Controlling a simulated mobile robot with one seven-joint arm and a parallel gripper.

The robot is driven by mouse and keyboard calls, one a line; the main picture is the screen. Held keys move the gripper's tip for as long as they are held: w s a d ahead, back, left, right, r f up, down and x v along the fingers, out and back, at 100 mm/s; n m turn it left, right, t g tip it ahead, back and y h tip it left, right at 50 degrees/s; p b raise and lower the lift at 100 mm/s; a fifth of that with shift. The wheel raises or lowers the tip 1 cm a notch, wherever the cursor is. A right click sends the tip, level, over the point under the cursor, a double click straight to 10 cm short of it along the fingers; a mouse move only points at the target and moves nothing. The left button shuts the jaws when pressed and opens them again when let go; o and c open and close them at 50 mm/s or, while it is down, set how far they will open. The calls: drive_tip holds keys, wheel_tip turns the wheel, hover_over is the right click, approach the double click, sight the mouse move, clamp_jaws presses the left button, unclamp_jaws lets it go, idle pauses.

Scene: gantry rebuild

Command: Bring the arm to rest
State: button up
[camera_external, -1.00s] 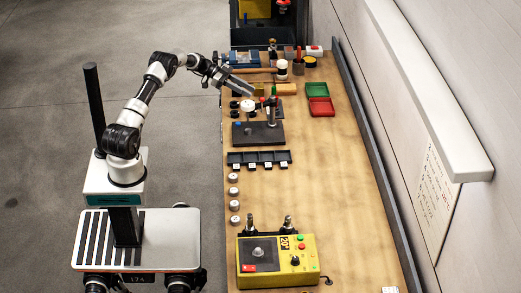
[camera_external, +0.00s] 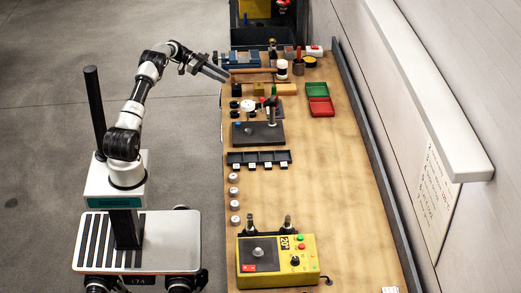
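My gripper (camera_external: 221,74) is at the end of my raised arm (camera_external: 142,90), near the left edge of the wooden workbench (camera_external: 330,190). Its two long fingers point right and slightly down, with a gap between them. Nothing shows between the fingers. The fingertips are around the bench's left edge, close to the blue vise-like object (camera_external: 240,59) in this view. I cannot tell their exact height above the bench.
Below the gripper are small black blocks, a white round dial (camera_external: 248,105) and a dark plate with a stand (camera_external: 258,134). Green (camera_external: 317,90) and red (camera_external: 320,107) trays lie to the right. A yellow control box (camera_external: 277,262) is at the near end. The bench's right middle is clear.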

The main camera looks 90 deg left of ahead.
drive_tip(key=w+d+r+t+y, duration=0.2)
drive_tip(key=w+r+y, duration=0.1)
drive_tip(key=w+r, duration=0.7)
drive_tip(key=w+d+r+t+y, duration=0.2)
drive_tip(key=w+r+y, duration=0.2)
drive_tip(key=w+r, duration=0.6)
drive_tip(key=d+r+n+y, duration=0.35)
drive_tip(key=d+r, duration=0.35)
drive_tip(key=r, duration=0.3)
drive_tip(key=s+d+r+n+g+y, duration=0.2)
drive_tip(key=d+n, duration=0.1)
drive_tip(key=d, duration=0.6)
drive_tip(key=s+d+f+m+g+h, duration=0.1)
drive_tip(key=s+d+f+g+h, duration=0.15)
drive_tip(key=s+d+f, duration=0.65)
drive_tip(key=s+d+f+g+h, duration=0.25)
drive_tip(key=s+d+f, duration=0.25)
drive_tip(key=s+d, duration=0.75)
drive_tip(key=s+d+f+m+g+h, duration=0.15)
drive_tip(key=s+d+f+g, duration=0.25)
drive_tip(key=s+d+f, duration=0.65)
wheel_tip(320, 180, down, 27)
drive_tip(key=w+d+b, duration=0.2)
drive_tip(key=d+b, duration=0.1)
drive_tip(key=b, duration=2.7)
drive_tip(key=shift+w+n+h, duration=0.25)
drive_tip(key=shift+n+h, duration=0.05)
